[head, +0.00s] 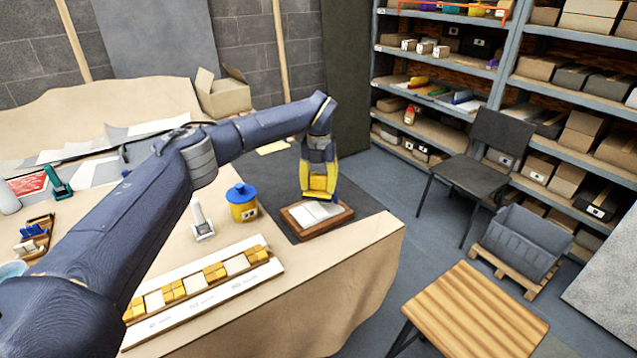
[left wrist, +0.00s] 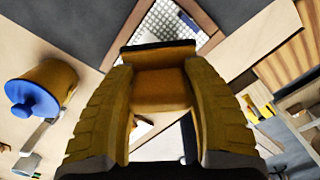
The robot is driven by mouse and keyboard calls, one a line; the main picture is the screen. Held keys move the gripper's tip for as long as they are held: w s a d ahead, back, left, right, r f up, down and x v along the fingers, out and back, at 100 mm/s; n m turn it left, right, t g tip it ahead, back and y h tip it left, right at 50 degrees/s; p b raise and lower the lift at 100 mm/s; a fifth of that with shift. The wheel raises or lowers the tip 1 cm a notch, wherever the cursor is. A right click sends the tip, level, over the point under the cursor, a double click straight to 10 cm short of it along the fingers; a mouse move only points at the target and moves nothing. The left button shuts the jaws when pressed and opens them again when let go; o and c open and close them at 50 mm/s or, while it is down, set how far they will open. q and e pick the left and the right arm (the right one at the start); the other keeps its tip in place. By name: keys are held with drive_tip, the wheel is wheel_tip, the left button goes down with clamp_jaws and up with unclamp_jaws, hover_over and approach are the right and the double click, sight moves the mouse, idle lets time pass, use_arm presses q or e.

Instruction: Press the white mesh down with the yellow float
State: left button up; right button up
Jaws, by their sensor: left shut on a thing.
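My left gripper (head: 318,188) is at the back part of the wooden-framed panel (head: 297,230), pointing down. It is shut on the yellow float (left wrist: 160,90), which sits between its two yellow fingers and has a dark edge. In the head view, float and fingers blend together. The white mesh (head: 318,213) lies inside the frame; in the left wrist view a patch of mesh (left wrist: 165,22) shows beyond the float. The float hides part of the panel, and I cannot tell whether it touches the mesh. My right gripper is not in view.
A yellow pot with a blue lid (head: 243,202) and a white-based upright tool (head: 202,222) stand left of the panel. A strip of yellow and white tiles (head: 205,285) lies along the table front. The grey mat (head: 365,205) is bare right of the panel.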

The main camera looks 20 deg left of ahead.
use_arm(q)
hover_over(319, 209)
drive_tip(key=shift+f, duration=2.4)
drive_tip(key=shift+f, duration=0.6)
drive_tip(key=shift+r, duration=0.1)
drive_tip(key=shift+r, duration=3.45)
